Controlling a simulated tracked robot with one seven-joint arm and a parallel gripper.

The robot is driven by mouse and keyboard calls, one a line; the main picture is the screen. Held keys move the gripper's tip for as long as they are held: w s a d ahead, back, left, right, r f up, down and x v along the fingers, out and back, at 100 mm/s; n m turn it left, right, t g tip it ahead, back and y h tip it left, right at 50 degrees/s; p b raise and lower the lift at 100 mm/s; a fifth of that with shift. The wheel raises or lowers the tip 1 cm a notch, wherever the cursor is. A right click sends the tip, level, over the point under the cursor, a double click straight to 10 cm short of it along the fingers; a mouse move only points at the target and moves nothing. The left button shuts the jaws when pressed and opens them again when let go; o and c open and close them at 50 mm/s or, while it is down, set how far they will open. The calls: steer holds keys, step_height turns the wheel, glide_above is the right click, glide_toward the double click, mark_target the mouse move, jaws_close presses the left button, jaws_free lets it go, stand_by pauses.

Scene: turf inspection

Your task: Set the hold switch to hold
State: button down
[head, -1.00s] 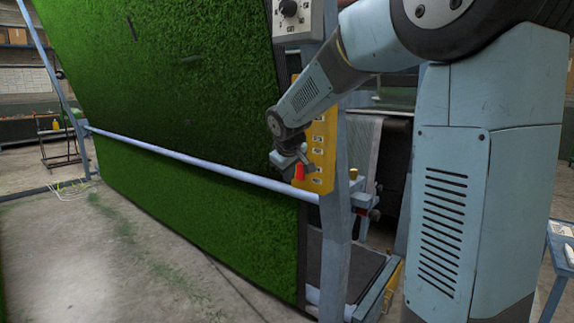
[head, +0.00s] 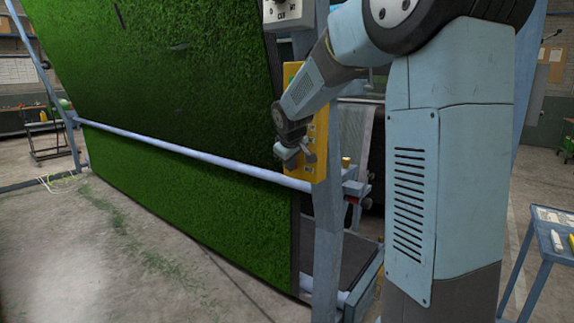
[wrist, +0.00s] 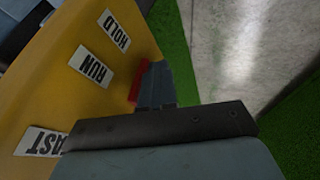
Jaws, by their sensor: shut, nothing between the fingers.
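The yellow switch panel (head: 320,140) is fixed to the blue post beside the turf. In the wrist view the panel (wrist: 60,60) carries white labels, among them a HOLD label (wrist: 114,30) and a RUN label (wrist: 91,65), seen upside down. A red switch part (wrist: 136,83) shows just left of my gripper's fingers (wrist: 157,85). Whether they touch I cannot tell. In the head view my gripper (head: 289,157) is in front of the panel's lower left part and the red part is hidden. My gripper is shut, with nothing held.
A tall green turf sheet (head: 180,80) hangs left of the panel, with a pale blue bar (head: 180,152) across it. A control box with a dial (head: 283,12) is above. A blue table (head: 550,240) stands at the right.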

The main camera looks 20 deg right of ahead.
steer(key=shift+r, duration=0.15)
steer(key=shift+r, duration=0.75)
steer(key=s+a+r, duration=0.5)
steer(key=s+r, duration=0.2)
steer(key=s, duration=0.1)
steer(key=shift+s+a, duration=0.25)
steer(key=shift+a, duration=0.1)
steer(key=shift+r, duration=0.1)
